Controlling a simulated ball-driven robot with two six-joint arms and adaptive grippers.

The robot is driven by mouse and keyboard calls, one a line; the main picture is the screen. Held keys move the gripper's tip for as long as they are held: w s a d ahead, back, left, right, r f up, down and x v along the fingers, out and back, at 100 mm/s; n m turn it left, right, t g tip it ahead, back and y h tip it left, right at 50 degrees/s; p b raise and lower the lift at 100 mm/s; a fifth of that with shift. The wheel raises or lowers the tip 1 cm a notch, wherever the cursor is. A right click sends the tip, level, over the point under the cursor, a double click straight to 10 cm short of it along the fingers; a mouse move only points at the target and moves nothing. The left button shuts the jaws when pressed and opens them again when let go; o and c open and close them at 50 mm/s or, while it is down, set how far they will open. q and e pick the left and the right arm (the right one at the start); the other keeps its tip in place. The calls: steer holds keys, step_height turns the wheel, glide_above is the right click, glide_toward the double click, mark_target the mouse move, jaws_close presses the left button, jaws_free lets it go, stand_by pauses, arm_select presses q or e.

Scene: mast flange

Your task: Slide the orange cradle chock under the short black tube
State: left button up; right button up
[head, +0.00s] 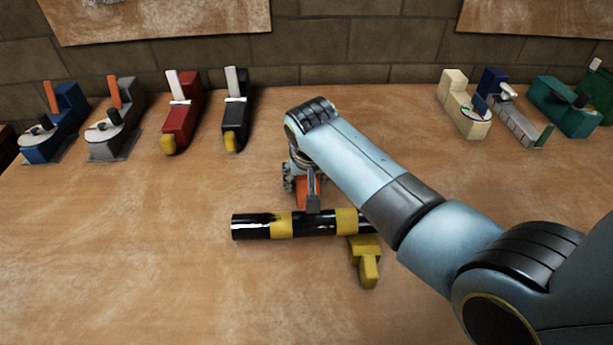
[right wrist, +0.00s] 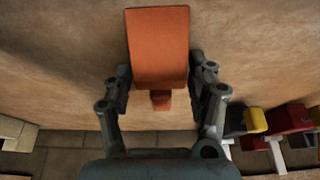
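The short black tube (head: 258,226) with yellow bands lies left to right across the middle of the table in the head view. The orange cradle chock (head: 305,188) is just behind the tube, partly hidden by my right gripper; whether it touches the tube cannot be told. In the right wrist view the chock (right wrist: 160,45) sits between the two fingers of my right gripper (right wrist: 159,88), whose pads lie against its sides. A yellow chock (head: 366,258) is at the tube's right part, sticking out toward the front. My left gripper is not in view.
Clamp-like devices stand along the back: blue (head: 60,120), grey (head: 118,125), red (head: 182,112) and black (head: 236,112) on the left, cream (head: 463,105) and green (head: 565,108) among those on the right. A brick wall (head: 330,45) rises behind. The table's front left is clear.

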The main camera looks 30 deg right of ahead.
mark_target(308, 193)
steer(key=c, duration=0.9)
steer(key=shift+o, duration=0.2)
steer(key=shift+s, duration=0.1)
steer(key=shift+s+a+p, duration=0.15)
steer(key=shift+s+p, duration=0.05)
steer(key=shift+p, duration=0.15)
steer(key=shift+s+a+r+p, duration=0.1)
steer(key=shift+s+a+p, duration=0.2)
steer(key=shift+s+p, duration=0.3)
steer(key=shift+s+a+p, duration=0.25)
steer(key=shift+s+p, duration=0.2)
steer(key=shift+s, duration=0.1)
steer(key=shift+s+a, duration=0.1)
steer(key=shift+s, duration=0.1)
steer(key=shift+s+a+p, duration=0.15)
steer(key=shift+s+p, duration=0.15)
steer(key=shift+p, duration=0.15)
steer(key=shift+s, duration=0.1)
steer(key=o, duration=1.3)
